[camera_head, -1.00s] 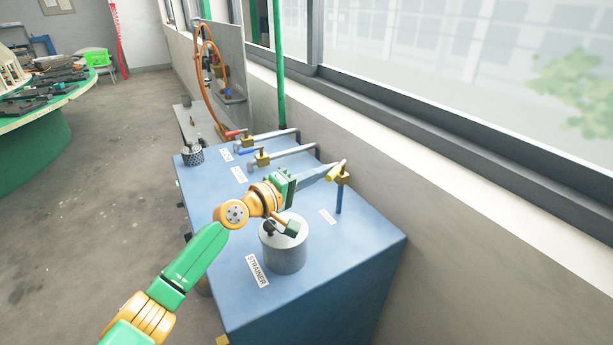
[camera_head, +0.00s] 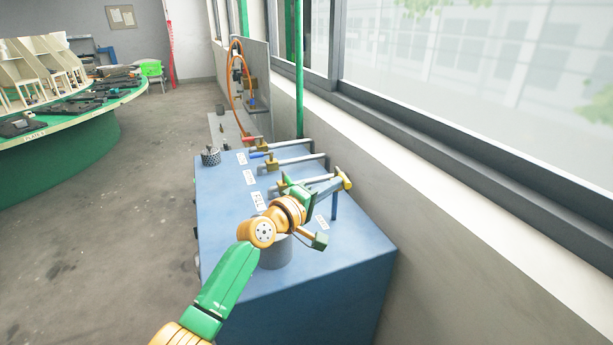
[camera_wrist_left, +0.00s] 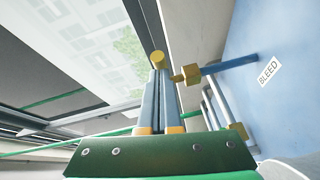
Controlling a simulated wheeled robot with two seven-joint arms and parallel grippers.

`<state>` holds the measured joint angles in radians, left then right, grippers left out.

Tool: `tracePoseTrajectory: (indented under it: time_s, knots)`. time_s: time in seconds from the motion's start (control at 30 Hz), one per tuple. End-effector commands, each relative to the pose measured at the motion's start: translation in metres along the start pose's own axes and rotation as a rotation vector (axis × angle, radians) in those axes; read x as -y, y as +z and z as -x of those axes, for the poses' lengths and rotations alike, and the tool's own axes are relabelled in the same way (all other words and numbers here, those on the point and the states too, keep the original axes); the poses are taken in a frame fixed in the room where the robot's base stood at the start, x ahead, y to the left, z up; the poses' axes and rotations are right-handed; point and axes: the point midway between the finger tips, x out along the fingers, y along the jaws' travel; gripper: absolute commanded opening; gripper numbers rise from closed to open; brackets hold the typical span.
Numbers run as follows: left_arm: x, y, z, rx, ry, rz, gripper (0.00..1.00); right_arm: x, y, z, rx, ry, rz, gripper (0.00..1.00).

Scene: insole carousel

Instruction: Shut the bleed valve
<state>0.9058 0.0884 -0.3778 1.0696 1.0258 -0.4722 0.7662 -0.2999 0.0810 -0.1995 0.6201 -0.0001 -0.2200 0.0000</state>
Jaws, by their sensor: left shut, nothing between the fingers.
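The bleed valve stands at the back right of the blue bench: a blue upright pipe (camera_head: 334,207) with a yellow handle (camera_head: 345,178) on top. In the left wrist view its brass body (camera_wrist_left: 190,75) and the round yellow handle end (camera_wrist_left: 158,60) show near a "BLEED" label (camera_wrist_left: 269,70). My left gripper (camera_head: 337,183) is shut and empty, its fingertips close beside the handle. In the left wrist view the tips (camera_wrist_left: 160,78) lie just short of the yellow end; whether they touch is unclear. My right gripper is out of view.
A grey strainer cylinder (camera_head: 276,254) stands below my left wrist, partly hidden. Grey pipes with red-handled (camera_head: 250,138) and blue-handled (camera_head: 262,155) valves lie further back. The wall and window sill (camera_head: 420,175) are close on the right. Open floor (camera_head: 140,240) lies left.

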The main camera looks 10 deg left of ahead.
Motion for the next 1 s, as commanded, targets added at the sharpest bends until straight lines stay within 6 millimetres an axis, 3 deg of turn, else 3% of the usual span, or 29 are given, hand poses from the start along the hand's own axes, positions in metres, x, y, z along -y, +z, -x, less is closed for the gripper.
tracePoseTrajectory:
  time_s: [0.4, 1.0]
  knots:
    - [-0.004, 0.015, -0.011, 0.003, 0.001, 0.000, 0.00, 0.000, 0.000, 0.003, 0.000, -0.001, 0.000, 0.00]
    - [-0.005, 0.020, -0.014, 0.006, 0.001, 0.000, 0.00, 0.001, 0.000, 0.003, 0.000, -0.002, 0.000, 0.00]
